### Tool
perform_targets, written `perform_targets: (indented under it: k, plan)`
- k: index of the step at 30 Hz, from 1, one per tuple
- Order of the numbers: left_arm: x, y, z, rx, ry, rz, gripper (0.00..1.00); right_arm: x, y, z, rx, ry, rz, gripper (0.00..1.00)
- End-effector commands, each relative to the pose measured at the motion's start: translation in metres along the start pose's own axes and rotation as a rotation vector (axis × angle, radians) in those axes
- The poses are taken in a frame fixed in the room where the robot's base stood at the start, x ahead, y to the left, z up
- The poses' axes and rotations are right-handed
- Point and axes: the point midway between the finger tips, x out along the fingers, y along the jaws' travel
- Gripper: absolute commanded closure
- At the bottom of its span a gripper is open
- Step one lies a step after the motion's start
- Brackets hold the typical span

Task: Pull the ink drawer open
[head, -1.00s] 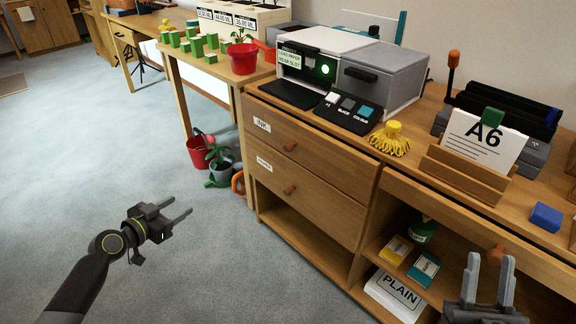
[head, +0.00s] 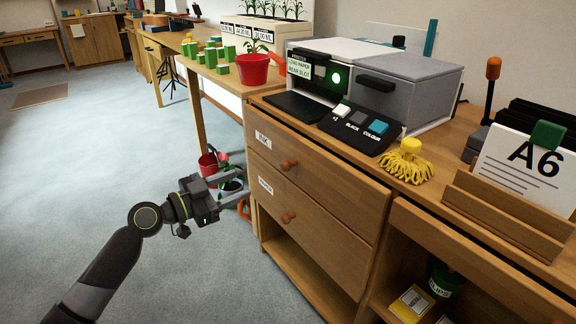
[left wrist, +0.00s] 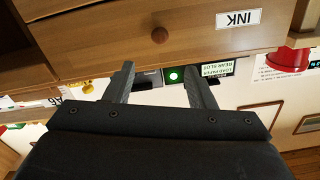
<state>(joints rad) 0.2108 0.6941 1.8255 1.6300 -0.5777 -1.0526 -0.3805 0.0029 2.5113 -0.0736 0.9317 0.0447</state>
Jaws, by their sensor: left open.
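The ink drawer (head: 325,178) is the upper wooden drawer of the cabinet, with a white INK label and a round brown knob (head: 288,164). It looks shut. In the left wrist view, upside down, the drawer front (left wrist: 100,45), its INK label (left wrist: 238,19) and its knob (left wrist: 159,35) show above the fingertips. My left gripper (head: 246,182) is open and empty, in front of the cabinet and left of the knob, apart from it. It also shows in the left wrist view (left wrist: 165,82). My right gripper is out of the head view.
A second drawer (head: 310,220) with its own knob (head: 288,216) lies below. On top stand a printer (head: 410,85), a yellow mop-like thing (head: 406,162) and a card holder (head: 505,215). Pots (head: 230,187) stand on the floor behind my left gripper. Open floor lies to the left.

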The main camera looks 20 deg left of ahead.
Motion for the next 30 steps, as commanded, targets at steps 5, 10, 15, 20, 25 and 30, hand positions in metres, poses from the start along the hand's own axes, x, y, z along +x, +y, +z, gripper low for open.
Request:
perform_targets:
  k: [5,10,15,20,25,30]
  plan:
    - [0.036,0.001,-0.002,-0.004,0.006,0.000,0.50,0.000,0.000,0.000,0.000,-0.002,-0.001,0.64]
    - [0.074,0.001,0.000,-0.004,0.005,0.000,0.50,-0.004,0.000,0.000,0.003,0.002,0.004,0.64]
    - [0.109,0.001,0.001,-0.003,0.003,0.000,0.50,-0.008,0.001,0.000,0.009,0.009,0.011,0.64]
    - [0.133,0.000,0.001,-0.003,0.001,-0.001,0.50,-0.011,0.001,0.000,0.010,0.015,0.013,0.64]
    - [0.146,0.000,0.001,-0.002,0.000,0.000,0.50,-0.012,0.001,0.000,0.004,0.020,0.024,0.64]
    - [0.149,0.000,0.000,0.000,-0.001,-0.001,0.50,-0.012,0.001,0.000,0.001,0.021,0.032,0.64]
